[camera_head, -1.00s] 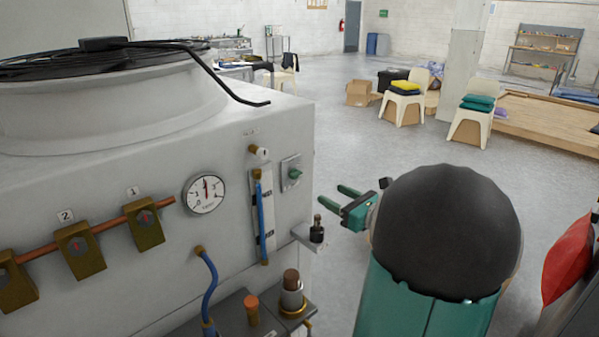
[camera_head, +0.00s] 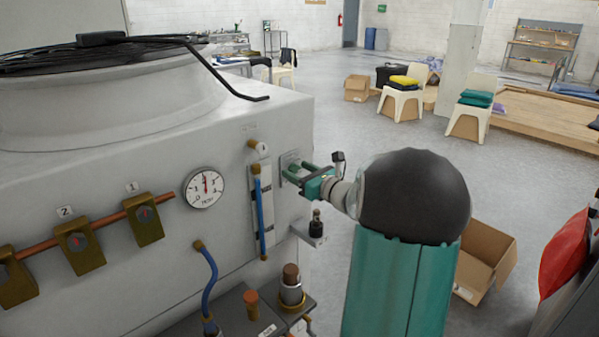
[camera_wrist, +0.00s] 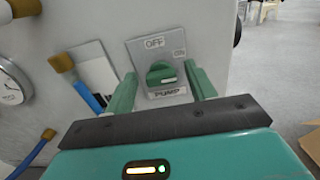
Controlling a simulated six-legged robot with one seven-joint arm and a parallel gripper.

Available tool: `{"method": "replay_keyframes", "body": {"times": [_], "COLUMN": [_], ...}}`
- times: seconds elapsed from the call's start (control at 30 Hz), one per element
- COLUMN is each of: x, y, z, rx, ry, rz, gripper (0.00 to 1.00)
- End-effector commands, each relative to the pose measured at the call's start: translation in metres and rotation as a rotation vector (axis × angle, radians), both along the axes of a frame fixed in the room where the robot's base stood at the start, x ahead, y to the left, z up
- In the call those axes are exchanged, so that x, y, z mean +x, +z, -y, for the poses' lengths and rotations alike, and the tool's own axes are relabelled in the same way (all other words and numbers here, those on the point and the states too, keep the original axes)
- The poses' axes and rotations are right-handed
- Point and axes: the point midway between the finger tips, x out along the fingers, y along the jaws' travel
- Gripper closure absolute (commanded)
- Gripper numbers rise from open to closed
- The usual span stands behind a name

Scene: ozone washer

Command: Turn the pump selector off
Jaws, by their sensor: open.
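The pump selector (camera_wrist: 161,73) is a green knob on a grey plate (camera_wrist: 140,53) on the machine's front panel. In the wrist view the plate reads "OFF" at the top, "ON" at the right and "PUMP" below. A pale mark on the knob points right, toward the "ON" side. My gripper (camera_wrist: 163,90) is open, with one green finger on each side of the knob; I cannot tell whether they touch it. In the head view my gripper (camera_head: 297,173) is at the plate (camera_head: 288,160) and mostly hides the knob.
A flow tube with a blue hose (camera_head: 260,215) and a brass fitting (camera_head: 258,149) are left of the selector. A small bracket with a black fitting (camera_head: 316,228) juts out below my gripper. A pressure gauge (camera_head: 204,187) is further left.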

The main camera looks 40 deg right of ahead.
Motion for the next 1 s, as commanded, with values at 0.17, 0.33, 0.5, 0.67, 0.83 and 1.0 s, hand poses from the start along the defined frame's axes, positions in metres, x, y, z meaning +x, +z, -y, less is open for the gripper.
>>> {"method": "replay_keyframes", "body": {"times": [0.17,0.33,0.5,0.67,0.83,1.0], "x": [0.0025,0.0022,0.0021,0.0022,0.0024,0.0025], "y": [-0.0002,-0.0002,-0.0002,-0.0002,-0.0002,-0.0004], "z": [0.0004,0.0003,0.0003,0.0001,-0.0005,-0.0007], "rx": [0.000,0.000,0.000,-0.004,-0.034,-0.109], "ry": [0.000,0.000,0.000,0.000,0.001,0.001], "rz": [0.000,0.000,0.000,0.000,0.000,0.002], "gripper": [0.45,0.58,0.89,0.89,0.89,0.89]}}
